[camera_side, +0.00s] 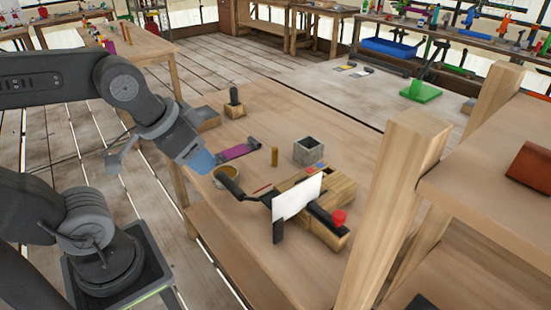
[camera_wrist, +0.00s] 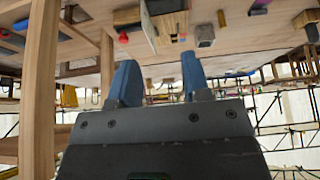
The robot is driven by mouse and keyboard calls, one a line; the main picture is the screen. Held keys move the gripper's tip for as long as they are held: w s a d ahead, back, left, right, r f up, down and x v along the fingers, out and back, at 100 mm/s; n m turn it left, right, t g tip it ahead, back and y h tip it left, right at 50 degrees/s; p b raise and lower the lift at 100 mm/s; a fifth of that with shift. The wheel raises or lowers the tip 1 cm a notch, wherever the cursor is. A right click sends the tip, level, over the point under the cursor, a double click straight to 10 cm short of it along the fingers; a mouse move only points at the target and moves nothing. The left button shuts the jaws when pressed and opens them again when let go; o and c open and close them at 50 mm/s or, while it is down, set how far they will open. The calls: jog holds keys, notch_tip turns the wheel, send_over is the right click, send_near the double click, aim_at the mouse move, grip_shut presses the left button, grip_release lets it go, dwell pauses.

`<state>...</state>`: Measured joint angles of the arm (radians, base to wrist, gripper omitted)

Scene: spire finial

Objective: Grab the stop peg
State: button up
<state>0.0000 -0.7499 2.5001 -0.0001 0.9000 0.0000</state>
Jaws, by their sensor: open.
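A small upright brass-coloured peg (camera_side: 275,156) stands on the wooden table; it is probably the stop peg, though I cannot be sure. It also seems to show in the wrist view as a small yellowish peg (camera_wrist: 221,18), close to the grey cube. My gripper (camera_side: 200,163) has blue fingers and is above the table's left edge, left of the peg and apart from it. In the wrist view my gripper (camera_wrist: 158,75) has its two fingers spread with nothing between them.
A grey hollow cube (camera_side: 309,151) stands right of the peg. A wooden fixture (camera_side: 342,189) with a white panel (camera_side: 297,197) and red knob (camera_side: 339,217) is in front. A dark-handled block (camera_side: 234,108) stands behind.

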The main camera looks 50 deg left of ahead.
jog(key=shift+o, duration=0.6)
jog(key=m+g+y, duration=0.4)
jog(key=m, duration=1.7)
send_over(275, 149)
jog(key=s+d, duration=0.1)
jog(key=d, duration=0.4)
notch_tip(275, 149, down, 11)
jog(key=x, duration=0.8)
jog(key=shift+s+a, duration=0.1)
jog(key=shift+s, duration=0.1)
jog(key=shift+x, duration=2.9)
jog(key=shift+s+a, duration=0.15)
